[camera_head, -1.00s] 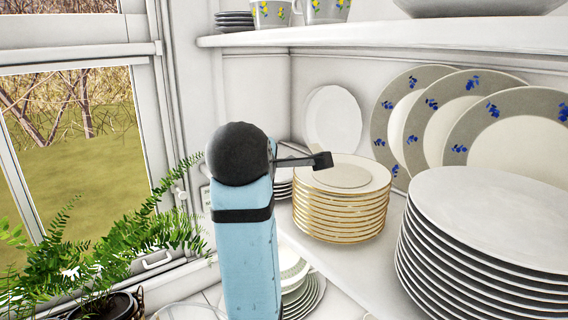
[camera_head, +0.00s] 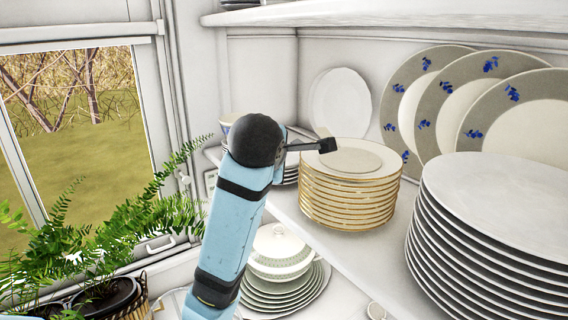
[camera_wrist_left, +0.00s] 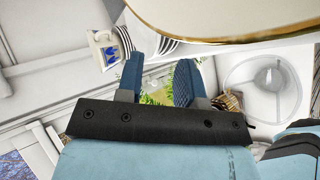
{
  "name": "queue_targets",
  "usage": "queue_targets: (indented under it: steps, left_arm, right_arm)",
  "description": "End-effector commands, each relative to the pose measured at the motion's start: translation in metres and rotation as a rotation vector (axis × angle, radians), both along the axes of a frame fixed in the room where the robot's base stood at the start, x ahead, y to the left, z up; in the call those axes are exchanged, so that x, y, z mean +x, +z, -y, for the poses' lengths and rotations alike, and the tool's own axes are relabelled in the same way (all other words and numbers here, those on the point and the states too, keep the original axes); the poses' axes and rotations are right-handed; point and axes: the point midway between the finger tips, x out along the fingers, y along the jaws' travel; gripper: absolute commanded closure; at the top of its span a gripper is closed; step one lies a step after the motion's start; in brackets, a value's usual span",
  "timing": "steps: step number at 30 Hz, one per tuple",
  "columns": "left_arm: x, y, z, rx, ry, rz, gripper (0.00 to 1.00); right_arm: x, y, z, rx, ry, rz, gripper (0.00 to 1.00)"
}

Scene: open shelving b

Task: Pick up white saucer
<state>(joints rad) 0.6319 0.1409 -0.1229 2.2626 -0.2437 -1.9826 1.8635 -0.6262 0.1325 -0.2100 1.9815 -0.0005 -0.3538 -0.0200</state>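White saucers (camera_head: 291,177) form a low stack in the shelf corner, left of the gold-rimmed plates and partly hidden behind my left gripper. In the left wrist view a striped white stack, apparently these saucers (camera_wrist_left: 124,41), shows beside a cup, just beyond the fingers. A plain white plate (camera_head: 340,103) leans upright against the back wall. My left gripper (camera_head: 327,145) is in front of the corner, by the near left edge of the gold-rimmed stack. In the wrist view its two blue fingers (camera_wrist_left: 157,78) are apart with nothing between them. My right gripper is not in view.
Gold-rimmed plates (camera_head: 350,198) stand stacked close to the gripper. A tall white plate stack (camera_head: 500,205) is at right, with blue-flowered plates (camera_head: 425,90) leaning behind. A tureen (camera_head: 280,250) on plates stands below. Ferns (camera_head: 100,235) are at left; an upper shelf (camera_head: 390,20) overhangs.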

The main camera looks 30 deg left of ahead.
Motion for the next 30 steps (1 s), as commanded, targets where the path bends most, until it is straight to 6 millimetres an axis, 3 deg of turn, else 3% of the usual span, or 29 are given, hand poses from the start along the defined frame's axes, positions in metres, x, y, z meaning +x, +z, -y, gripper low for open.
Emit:
queue_targets:
  steps: [4,15,24,25,29,30]
  left_arm:
    - [0.008,-0.006,-0.004,0.0,0.0,0.001,0.66]
    - [0.042,-0.029,-0.023,0.001,0.001,-0.003,0.66]
    - [0.047,-0.034,-0.025,-0.001,-0.001,-0.001,0.66]
    - [0.047,-0.034,-0.025,-0.001,-0.001,-0.001,0.68]
    - [0.047,-0.034,-0.025,-0.001,-0.001,-0.001,0.98]
    - [0.047,-0.034,-0.025,-0.001,-0.001,-0.001,1.0]
  right_arm:
    - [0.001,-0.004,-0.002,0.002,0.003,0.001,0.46]
    - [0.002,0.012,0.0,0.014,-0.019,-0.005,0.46]
    - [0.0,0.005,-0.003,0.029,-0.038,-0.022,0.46]
    - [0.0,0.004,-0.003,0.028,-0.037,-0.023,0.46]
    - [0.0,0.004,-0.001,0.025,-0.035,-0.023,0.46]
    - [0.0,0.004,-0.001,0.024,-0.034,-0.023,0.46]
